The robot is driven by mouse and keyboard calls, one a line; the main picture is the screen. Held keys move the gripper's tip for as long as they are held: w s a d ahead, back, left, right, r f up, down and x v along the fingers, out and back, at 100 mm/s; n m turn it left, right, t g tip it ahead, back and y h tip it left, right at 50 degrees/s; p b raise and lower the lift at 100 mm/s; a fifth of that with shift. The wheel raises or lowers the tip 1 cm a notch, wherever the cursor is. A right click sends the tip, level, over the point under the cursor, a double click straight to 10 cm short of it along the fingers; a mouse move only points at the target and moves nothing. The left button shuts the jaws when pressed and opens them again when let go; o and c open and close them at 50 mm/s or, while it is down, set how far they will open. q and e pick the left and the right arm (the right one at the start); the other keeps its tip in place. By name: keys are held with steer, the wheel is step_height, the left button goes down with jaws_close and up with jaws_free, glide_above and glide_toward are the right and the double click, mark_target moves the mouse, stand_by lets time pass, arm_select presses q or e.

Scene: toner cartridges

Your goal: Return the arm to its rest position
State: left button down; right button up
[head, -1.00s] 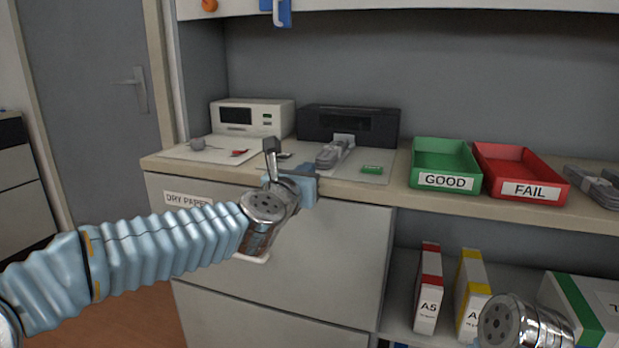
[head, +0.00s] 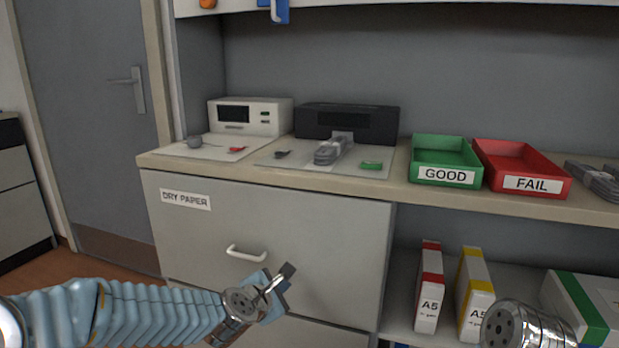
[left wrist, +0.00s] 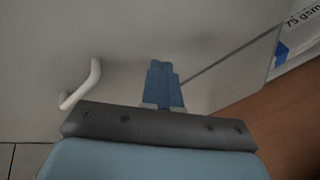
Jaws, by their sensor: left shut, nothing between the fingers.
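My left gripper (head: 287,275) is in front of the grey drawer cabinet (head: 330,235), below the counter and right of the white drawer handle (head: 246,253). In the left wrist view its blue fingers (left wrist: 162,82) are together with nothing between them, and the handle (left wrist: 82,84) shows to their left. Part of my right arm (head: 525,328) shows at the bottom right of the head view; its gripper is out of frame.
The counter holds a grey cartridge (head: 331,151), a black device (head: 347,123), a white device (head: 250,116), a green GOOD tray (head: 446,176) and a red FAIL tray (head: 531,184). Paper boxes (head: 428,290) stand on the lower shelf. The DRY PAPER drawer is closed.

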arm_select(q)
steer(key=s+a+f+m+g, duration=0.1)
steer(key=s+f+m+g, duration=0.15)
steer(key=f, duration=0.55)
steer(key=s+a+f+m+g, duration=0.15)
steer(key=f+m, duration=0.25)
steer(key=f, duration=0.4)
steer(key=s+a+f+m+g, duration=0.2)
steer(key=s+f+m+g, duration=0.5)
steer(key=s+f+m, duration=0.7)
steer(key=s+f, duration=0.8)
steer(key=s, duration=0.2)
steer(key=shift+a, duration=0.25)
